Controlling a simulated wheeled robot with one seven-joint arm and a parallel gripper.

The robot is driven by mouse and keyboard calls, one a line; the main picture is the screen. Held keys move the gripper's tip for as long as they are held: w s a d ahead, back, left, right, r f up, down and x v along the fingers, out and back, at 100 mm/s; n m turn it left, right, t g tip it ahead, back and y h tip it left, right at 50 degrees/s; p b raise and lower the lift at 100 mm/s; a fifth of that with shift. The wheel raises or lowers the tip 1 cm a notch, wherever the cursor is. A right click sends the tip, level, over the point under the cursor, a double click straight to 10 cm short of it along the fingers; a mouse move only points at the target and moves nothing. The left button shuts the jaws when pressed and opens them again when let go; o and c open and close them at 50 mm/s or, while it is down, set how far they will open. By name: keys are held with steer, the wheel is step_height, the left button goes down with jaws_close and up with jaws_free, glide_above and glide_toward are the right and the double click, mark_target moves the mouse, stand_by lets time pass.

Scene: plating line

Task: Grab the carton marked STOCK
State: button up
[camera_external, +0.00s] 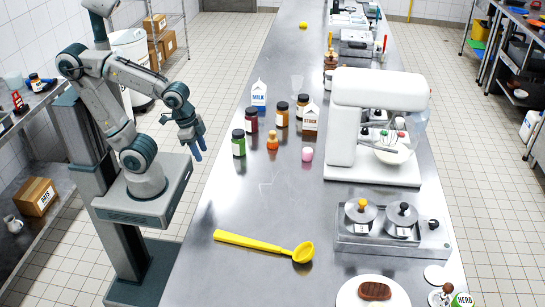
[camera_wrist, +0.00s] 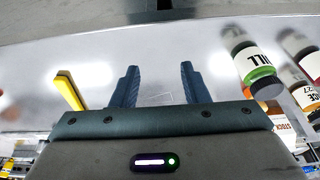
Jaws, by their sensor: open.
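The STOCK carton, a small white gable-topped carton with a brown label (camera_external: 310,121), stands upright on the steel counter among several jars. Its lettering is too small to read in the external view. In the wrist view, a carton lettered STOCK (camera_wrist: 281,128) shows at the lower right, partly hidden by my gripper's body and a jar. My gripper (camera_external: 198,154) is left of the jars, near the counter's left edge, well apart from the carton. In the wrist view its two fingers (camera_wrist: 158,82) are spread, with nothing between them.
A MILK carton (camera_external: 259,95) stands behind. A pink item (camera_external: 307,154), mixer (camera_external: 372,120) and yellow ladle (camera_external: 262,244) are nearby.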

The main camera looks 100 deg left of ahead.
steer(key=o, duration=0.8)
steer(key=shift+c, duration=0.2)
step_height(320, 180, up, 7)
steer(key=t+p, duration=0.1)
steer(key=p, duration=0.5)
glide_above(309, 107)
steer(key=s, duration=0.3)
steer(key=p+x, duration=0.1)
steer(key=x, duration=0.7)
steer(key=shift+w, duration=0.1)
steer(key=shift+p+x, duration=1.15)
steer(key=shift+x, duration=1.45)
